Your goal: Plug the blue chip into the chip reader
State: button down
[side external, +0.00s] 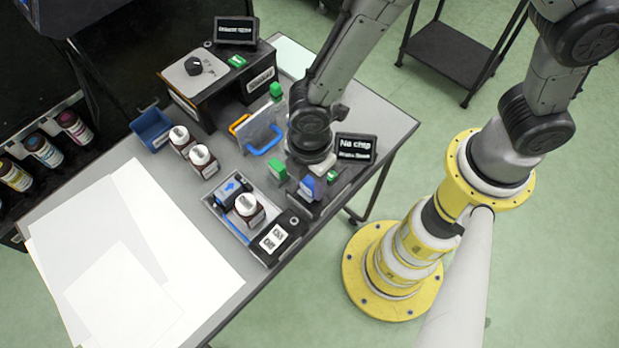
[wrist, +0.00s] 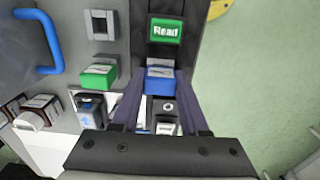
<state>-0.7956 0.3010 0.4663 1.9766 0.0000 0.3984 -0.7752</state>
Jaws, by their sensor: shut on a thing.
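The blue chip (wrist: 160,80) is between the two dark fingers of my gripper (wrist: 158,95) in the wrist view. My gripper is shut on it. In the side view the blue chip (side external: 307,186) shows low beside my gripper (side external: 314,185). The chip reader, a dark unit with a green "Read" button (wrist: 165,31), lies just beyond the chip in the wrist view. Its small black screen (side external: 356,148) reads "No chip" in the side view. My fingers and the chip hide the contact area, so I cannot tell whether the chip touches the reader.
A green chip (wrist: 98,76) sits left of my gripper, by a grey holder with an empty-looking socket (wrist: 100,25). A tray (side external: 216,208) with a bottle (side external: 248,207) stands nearby. Two more bottles (side external: 190,148) and a blue bin (side external: 151,130) are further left. White sheets (side external: 125,255) cover the left table.

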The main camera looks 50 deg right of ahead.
dwell(0.3)
grip_release()
dwell(0.4)
jog(key=shift+r, duration=3.5)
